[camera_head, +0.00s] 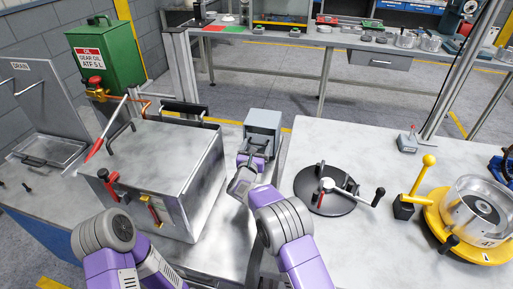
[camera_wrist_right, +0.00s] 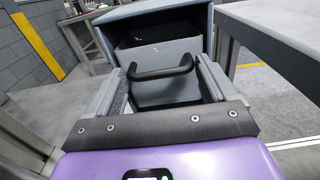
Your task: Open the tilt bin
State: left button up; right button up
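The tilt bin (camera_head: 264,122) is a small grey box on the bench in the middle of the head view. In the right wrist view, the bin (camera_wrist_right: 178,92) has a front panel with a black bar handle (camera_wrist_right: 162,73), and a dark gap shows above the panel. My right gripper (camera_head: 254,158) is at the bin's front. In the right wrist view its two fingers (camera_wrist_right: 163,88) are wide apart, with the handle between or just beyond their tips; I cannot tell if they touch it. My left arm shows at the lower left, but its gripper is out of view.
A large metal box (camera_head: 160,165) with levers stands left of the bin. Right of it are a black disc fixture (camera_head: 318,204) and a yellow-based round fixture (camera_head: 465,240). A green oil can (camera_head: 105,60) stands behind at left. A back bench (camera_head: 340,42) holds small parts.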

jog(key=c, duration=0.9)
jog(key=shift+s+a+f, duration=0.25)
jog(key=shift+s+f, duration=0.6)
jog(key=shift+f, duration=0.2)
jog(key=shift+s+a+f, duration=0.25)
jog(key=shift+s+f, duration=0.6)
jog(key=shift+f, duration=0.2)
jog(key=shift+c, duration=0.2)
jog(key=o, duration=1.2)
jog(key=shift+o, duration=0.6)
jog(key=shift+w+f, duration=0.1)
jog(key=shift+w, duration=0.1)
jog(key=shift+r, duration=0.3)
jog(key=shift+s+a, duration=0.2)
jog(key=shift+s, duration=0.35)
jog(key=p+v, duration=0.1)
jog(key=v, duration=0.5)
jog(key=shift+s+f, duration=0.1)
jog(key=shift+s, duration=0.15)
